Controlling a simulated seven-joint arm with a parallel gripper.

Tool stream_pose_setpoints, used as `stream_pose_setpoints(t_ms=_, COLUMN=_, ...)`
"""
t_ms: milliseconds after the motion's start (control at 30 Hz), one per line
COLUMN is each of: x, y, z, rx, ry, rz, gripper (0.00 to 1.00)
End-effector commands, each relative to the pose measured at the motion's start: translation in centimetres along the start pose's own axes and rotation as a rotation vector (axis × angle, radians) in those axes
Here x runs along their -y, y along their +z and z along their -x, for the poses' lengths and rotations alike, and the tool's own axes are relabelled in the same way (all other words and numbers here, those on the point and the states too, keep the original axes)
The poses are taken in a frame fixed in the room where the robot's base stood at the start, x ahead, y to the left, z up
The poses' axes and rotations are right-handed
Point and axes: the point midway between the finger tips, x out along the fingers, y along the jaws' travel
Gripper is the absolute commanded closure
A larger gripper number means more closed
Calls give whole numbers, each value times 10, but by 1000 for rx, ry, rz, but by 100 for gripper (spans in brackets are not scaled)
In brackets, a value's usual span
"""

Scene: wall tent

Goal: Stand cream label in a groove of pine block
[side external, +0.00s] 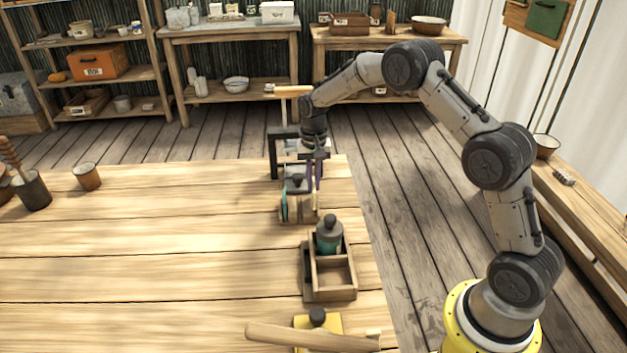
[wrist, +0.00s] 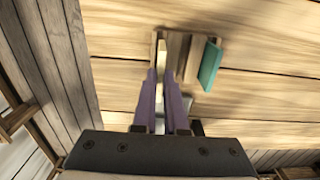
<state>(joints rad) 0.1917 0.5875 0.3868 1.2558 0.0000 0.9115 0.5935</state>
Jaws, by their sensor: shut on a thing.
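The pine block (side external: 300,216) lies near the far right edge of the table, and it also shows in the wrist view (wrist: 190,58). A teal label (wrist: 210,64) stands at its right side in the wrist view and at its left side in the side view (side external: 285,207). My gripper (wrist: 163,78) has purple fingers shut on the cream label (wrist: 160,58), a thin pale strip seen edge-on. The label is at the block's left edge in the wrist view. I cannot tell whether its lower edge sits in a groove. In the side view my gripper (side external: 314,186) is just above the block.
A dark stand (side external: 273,155) is behind the block. A wooden tray (side external: 335,275) with a dark-topped teal bottle (side external: 329,237) is nearer the camera. A wooden-handled tool (side external: 300,338) and a yellow piece (side external: 334,322) lie in front. The table's middle is clear.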

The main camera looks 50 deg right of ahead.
Motion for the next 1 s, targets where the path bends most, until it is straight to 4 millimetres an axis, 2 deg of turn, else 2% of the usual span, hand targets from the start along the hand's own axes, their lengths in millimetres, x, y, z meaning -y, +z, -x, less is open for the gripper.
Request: stream_pose_setpoints(t_ms=1000, x=0, y=0, z=-6, rx=0, ry=0, rz=0, gripper=100)
